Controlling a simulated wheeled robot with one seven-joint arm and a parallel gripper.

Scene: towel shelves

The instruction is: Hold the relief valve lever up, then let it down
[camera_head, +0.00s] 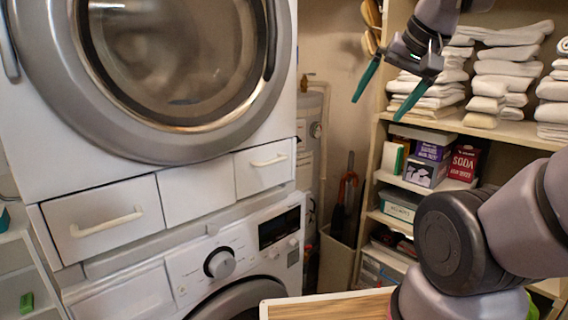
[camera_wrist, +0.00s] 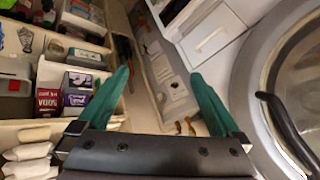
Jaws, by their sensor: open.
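My gripper (camera_head: 378,108) is open and empty, its two green fingers spread apart in front of the towel shelves. It also shows in the wrist view (camera_wrist: 160,75). A white water heater tank (camera_head: 314,145) stands in the gap between the laundry machines and the shelves, to the left of my gripper. A small brass-coloured fitting (camera_head: 306,82), likely the relief valve, is at the tank's upper part; its lever is too small to make out. In the wrist view the tank (camera_wrist: 168,78) lies between and beyond the fingers, with brass-coloured pieces (camera_wrist: 186,126) near the right finger.
A dryer (camera_head: 180,60) stands above a washer (camera_head: 200,268) at left. Shelves (camera_head: 515,131) at right hold folded towels (camera_head: 505,65) and boxes (camera_head: 463,162). Wooden-handled items (camera_head: 371,28) hang by the shelf side. A bin (camera_head: 337,262) with umbrellas (camera_head: 347,190) stands below in the gap.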

